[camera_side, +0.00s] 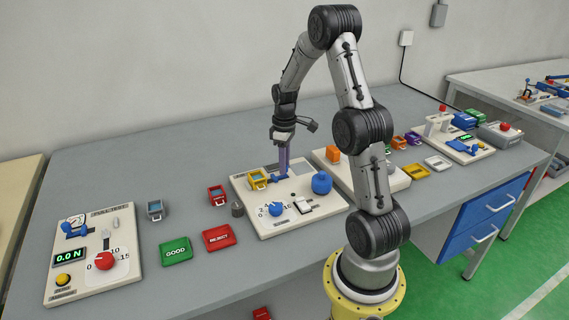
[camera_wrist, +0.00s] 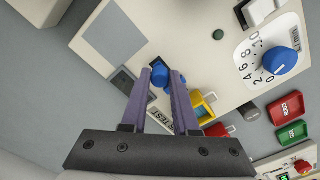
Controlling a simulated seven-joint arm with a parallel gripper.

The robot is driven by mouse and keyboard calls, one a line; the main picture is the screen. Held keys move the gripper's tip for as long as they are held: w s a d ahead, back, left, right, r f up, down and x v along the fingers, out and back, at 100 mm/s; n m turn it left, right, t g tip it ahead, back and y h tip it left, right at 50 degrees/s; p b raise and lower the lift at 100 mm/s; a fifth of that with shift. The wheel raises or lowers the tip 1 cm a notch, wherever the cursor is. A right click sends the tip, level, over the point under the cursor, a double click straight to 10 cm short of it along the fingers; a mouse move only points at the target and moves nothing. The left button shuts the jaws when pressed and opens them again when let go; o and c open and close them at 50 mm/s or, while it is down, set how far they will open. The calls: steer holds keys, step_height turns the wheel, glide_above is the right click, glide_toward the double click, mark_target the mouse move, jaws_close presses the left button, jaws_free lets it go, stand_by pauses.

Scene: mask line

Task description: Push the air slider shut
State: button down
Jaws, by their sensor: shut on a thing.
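The air slider (camera_wrist: 160,77) is a small blue piece on the white test panel (camera_wrist: 205,40). It also shows in the side view (camera_side: 277,179), near the back edge of that panel. My gripper (camera_wrist: 163,74) points down at the panel, with its two purple fingers on either side of the blue piece, shut on it. In the side view my gripper (camera_side: 284,172) reaches down to the slider from above. The fingers hide part of the slider, and I cannot tell how far along its travel it sits.
A yellow mask frame (camera_side: 257,180) sits just left of the slider. A blue dial (camera_side: 276,209) and a blue round bulb (camera_side: 322,182) stand on the same panel. A red frame (camera_side: 217,195), a grey weight (camera_side: 237,210) and GOOD (camera_side: 175,251) and REJECT (camera_side: 218,237) trays lie further left.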

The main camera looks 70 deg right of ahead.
mark_target(275, 177)
stand_by(0.8)
steer(key=shift+w+a, duration=1.15)
steer(key=c, duration=0.7)
jaws_free()
step_height(275, 177, up, 14)
steer(key=shift+f, duration=0.1)
